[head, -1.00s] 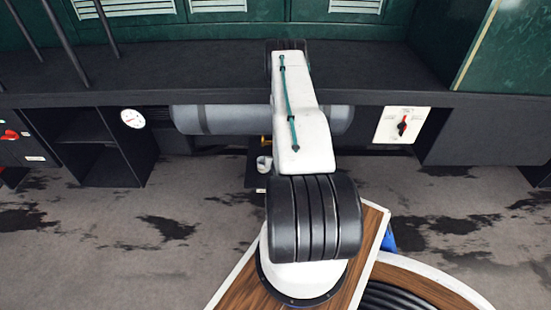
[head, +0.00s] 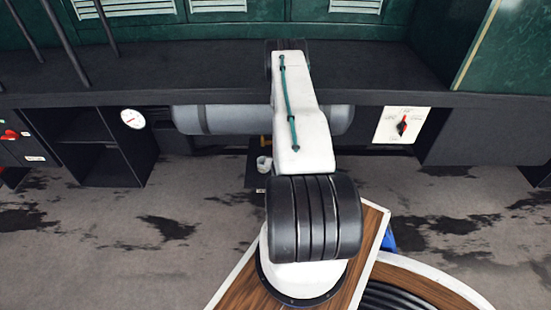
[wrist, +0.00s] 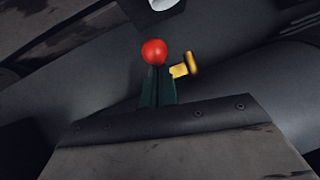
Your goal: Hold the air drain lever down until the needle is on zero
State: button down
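A red ball knob (wrist: 153,52), apparently the lever's end, shows in the wrist view. My gripper (wrist: 157,72) has its two dark green fingers together, with only a thin seam between them, and their tips meet the knob. I cannot tell how hard they press. The lever's shaft is hidden. A brass fitting (wrist: 185,66) sticks out just right of the fingers. In the head view my arm hides the gripper and lever. The round white gauge (head: 132,119) is left of the tank; its needle is too small to read.
A grey air tank (head: 230,119) lies under the dark shelf (head: 180,72). A white panel with a red-and-black rotary switch (head: 401,125) is to the right. The floor (head: 130,215) at left is clear.

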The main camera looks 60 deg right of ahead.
jog(key=shift+a+f, duration=0.25)
jog(key=shift+a, duration=0.05)
jog(key=v, duration=1.3)
jog(key=shift+s+d+r, duration=0.2)
jog(key=shift+d+r, duration=0.15)
jog(key=shift+d, duration=0.05)
